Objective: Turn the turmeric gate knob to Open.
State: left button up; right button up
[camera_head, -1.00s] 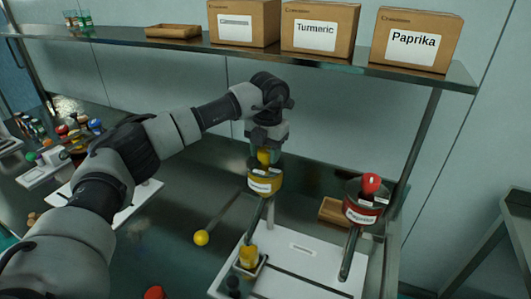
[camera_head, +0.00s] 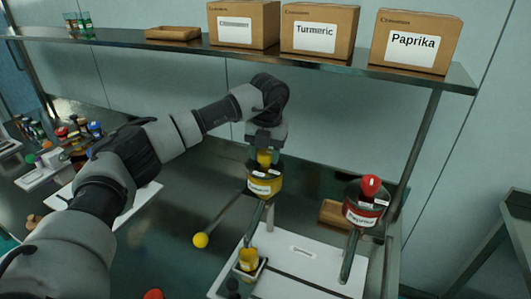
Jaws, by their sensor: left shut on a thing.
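The turmeric hopper (camera_head: 263,185) is a yellow-banded round container with a white label, on a post at the middle of the view. Its yellow gate knob (camera_head: 264,157) stands on top. My left gripper (camera_head: 265,148) comes down from above and is shut on the knob. Its fingers hide part of the knob, and I cannot read the knob's setting. My right gripper is not in view.
A red paprika hopper (camera_head: 364,203) with a red knob stands to the right. A yellow ball-ended lever (camera_head: 201,240) reaches out at lower left. A small yellow-filled cup (camera_head: 248,259) sits below on the white base (camera_head: 305,248). Boxes line the shelf (camera_head: 200,42) above.

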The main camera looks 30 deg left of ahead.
aim_at(267, 152)
pick_arm(q)
jog(key=o, duration=0.9)
jog(key=shift+o, duration=0.2)
notch_tip(267, 152, up, 11)
jog(key=b, duration=0.2)
jog(key=shift+d, duration=0.2)
jog(key=shift+f, duration=0.15)
